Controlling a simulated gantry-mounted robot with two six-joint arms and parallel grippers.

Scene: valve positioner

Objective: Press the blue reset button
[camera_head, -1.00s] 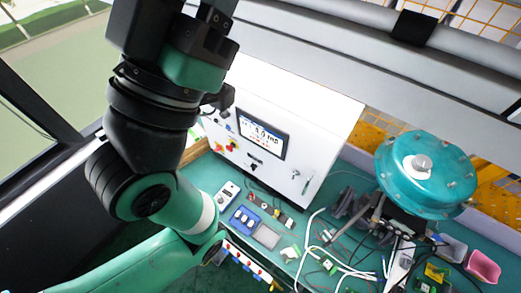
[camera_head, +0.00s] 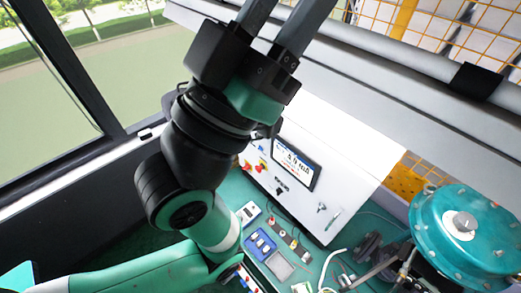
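The white control box (camera_head: 350,150) stands at the back of the teal bench, with a lit display (camera_head: 296,163) on its front. Red and yellow controls (camera_head: 261,166) show at the left of its front, partly behind my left arm. I cannot make out a blue reset button there; it may be hidden by the arm. My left gripper (camera_head: 280,22) points up past the top edge of the picture, above the box. Its two fingers are apart with nothing visible between them, and the tips are cut off. My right gripper is not in view.
A teal round valve actuator (camera_head: 440,235) stands at the right. A blue module (camera_head: 260,244), a grey panel (camera_head: 280,266) and white cables (camera_head: 328,268) lie on the bench before the box. A grey rail (camera_head: 400,65) crosses behind the box.

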